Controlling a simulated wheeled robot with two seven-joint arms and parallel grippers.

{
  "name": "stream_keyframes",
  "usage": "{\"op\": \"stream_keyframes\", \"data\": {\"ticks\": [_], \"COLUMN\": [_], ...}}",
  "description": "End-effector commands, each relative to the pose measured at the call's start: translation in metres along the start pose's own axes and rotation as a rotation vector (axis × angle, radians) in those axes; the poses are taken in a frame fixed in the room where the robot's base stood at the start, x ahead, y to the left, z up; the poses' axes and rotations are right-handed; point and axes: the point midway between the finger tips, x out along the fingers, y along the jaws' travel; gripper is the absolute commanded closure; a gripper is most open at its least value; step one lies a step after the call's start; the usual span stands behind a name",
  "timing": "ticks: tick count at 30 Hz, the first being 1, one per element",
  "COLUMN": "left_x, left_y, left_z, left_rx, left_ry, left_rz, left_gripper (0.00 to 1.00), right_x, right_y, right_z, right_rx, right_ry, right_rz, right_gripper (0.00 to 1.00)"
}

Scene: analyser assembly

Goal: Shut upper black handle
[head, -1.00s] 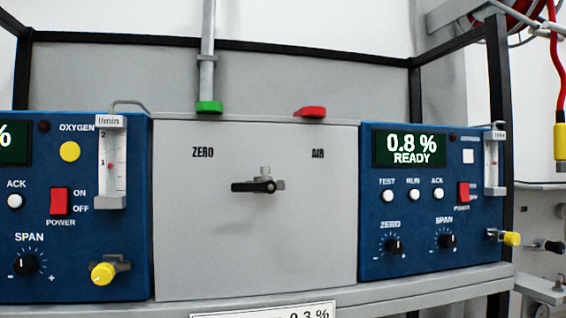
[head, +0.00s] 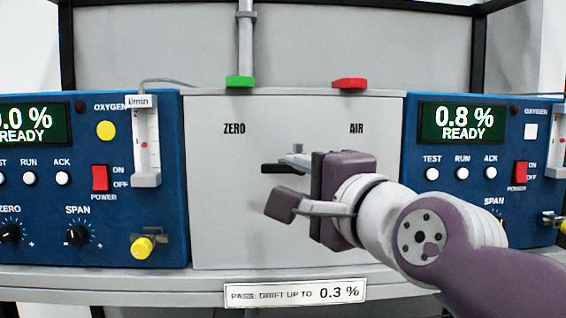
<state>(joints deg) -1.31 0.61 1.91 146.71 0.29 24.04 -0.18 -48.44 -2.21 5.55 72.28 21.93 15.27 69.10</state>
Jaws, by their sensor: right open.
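The black handle (head: 275,168) lies level on its grey valve, on the grey middle panel (head: 235,225) below the ZERO and AIR labels. Its free end points left. Its right part is hidden behind my right gripper. My right gripper (head: 289,182) reaches in from the right and is open. Its dark lower finger is below the handle, with a gap between them in the picture. The upper finger is close to the handle and valve; I cannot tell whether it touches. My left gripper is out of view.
Blue analysers stand at left (head: 115,225) and right (head: 460,215), with knobs, buttons and red switches. A green block (head: 239,82) and a red block (head: 349,84) sit on the panel's top edge. A label (head: 295,293) is on the shelf front below.

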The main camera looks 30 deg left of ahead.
Motion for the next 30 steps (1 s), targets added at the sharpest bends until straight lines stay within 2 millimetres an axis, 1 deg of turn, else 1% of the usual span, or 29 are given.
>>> {"op": "stream_keyframes", "data": {"ticks": [1,6,9,12,15,18,27,29,30], "left_x": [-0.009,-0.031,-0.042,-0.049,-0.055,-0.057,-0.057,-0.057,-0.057], "left_y": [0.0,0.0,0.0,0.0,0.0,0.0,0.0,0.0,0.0], "left_z": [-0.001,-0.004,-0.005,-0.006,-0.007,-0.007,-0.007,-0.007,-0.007], "left_rx": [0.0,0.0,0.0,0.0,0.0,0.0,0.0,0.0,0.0], "left_ry": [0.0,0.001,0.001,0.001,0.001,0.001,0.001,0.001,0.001], "left_rz": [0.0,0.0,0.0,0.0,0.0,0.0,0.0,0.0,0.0], "left_gripper": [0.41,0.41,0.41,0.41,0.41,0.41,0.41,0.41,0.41], "right_x": [0.01,0.054,0.076,0.094,0.106,0.113,0.115,0.115,0.115], "right_y": [-0.004,-0.006,-0.005,-0.003,-0.003,-0.001,0.001,0.001,0.001], "right_z": [0.0,0.0,0.0,0.0,-0.001,-0.001,-0.001,-0.001,-0.001], "right_rx": [0.0,-0.003,-0.003,-0.004,-0.004,-0.005,-0.005,-0.005,-0.005], "right_ry": [0.0,0.0,0.0,0.001,0.001,0.001,0.001,0.001,0.001], "right_rz": [0.004,0.005,0.006,0.004,0.003,0.003,0.003,0.003,0.003], "right_gripper": [0.57,0.57,0.57,0.57,0.57,0.57,0.57,0.77,0.9]}}
